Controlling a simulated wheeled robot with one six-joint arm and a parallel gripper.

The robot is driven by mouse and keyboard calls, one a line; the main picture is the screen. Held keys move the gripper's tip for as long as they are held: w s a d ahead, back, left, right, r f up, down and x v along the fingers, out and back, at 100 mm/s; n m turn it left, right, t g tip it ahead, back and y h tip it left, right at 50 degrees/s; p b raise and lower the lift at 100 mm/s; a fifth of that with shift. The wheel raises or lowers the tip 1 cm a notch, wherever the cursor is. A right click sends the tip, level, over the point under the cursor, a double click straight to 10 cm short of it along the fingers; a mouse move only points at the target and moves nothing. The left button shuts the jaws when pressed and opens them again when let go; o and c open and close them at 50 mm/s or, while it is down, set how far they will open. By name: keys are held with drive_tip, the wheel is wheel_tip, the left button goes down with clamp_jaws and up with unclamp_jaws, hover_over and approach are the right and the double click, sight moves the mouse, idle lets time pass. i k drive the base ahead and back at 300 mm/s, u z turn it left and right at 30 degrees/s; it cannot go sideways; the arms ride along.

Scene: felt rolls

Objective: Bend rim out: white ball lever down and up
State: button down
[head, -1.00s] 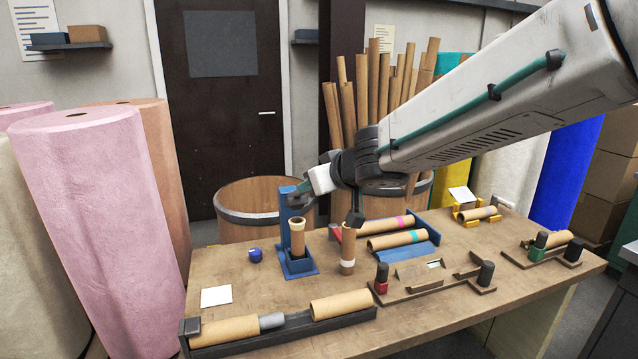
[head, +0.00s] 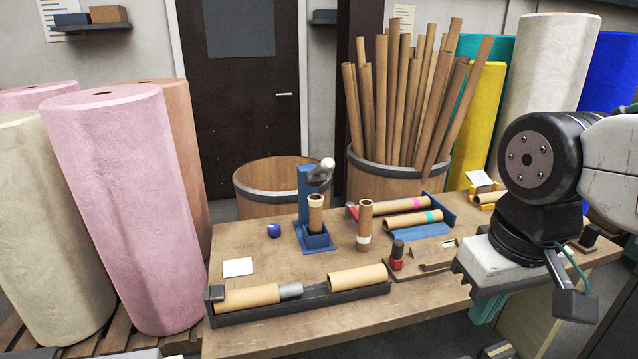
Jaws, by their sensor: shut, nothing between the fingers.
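The blue press (head: 306,196) stands on the bench, left of centre. Its white ball (head: 328,163) is at the end of a short grey lever at the top of the post, level with the post's top. A brown cardboard tube (head: 316,218) stands upright in the press's blue base, below the lever. Its upper rim looks lighter and slightly wider; how far it is bent is too small to tell. My gripper (head: 468,280) is at the right, over the bench's front, well apart from the press. It is shut and empty.
A tube with a white band (head: 364,227) stands right of the press. A dark tray (head: 300,303) with tubes is in front. Tubes with pink and teal bands lie on a blue rack (head: 420,232).

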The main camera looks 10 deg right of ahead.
sight(314, 178)
drive_tip(key=u, duration=0.55)
drive_tip(key=k, duration=1.25)
drive_tip(key=z, duration=0.9)
drive_tip(key=i, duration=1.65)
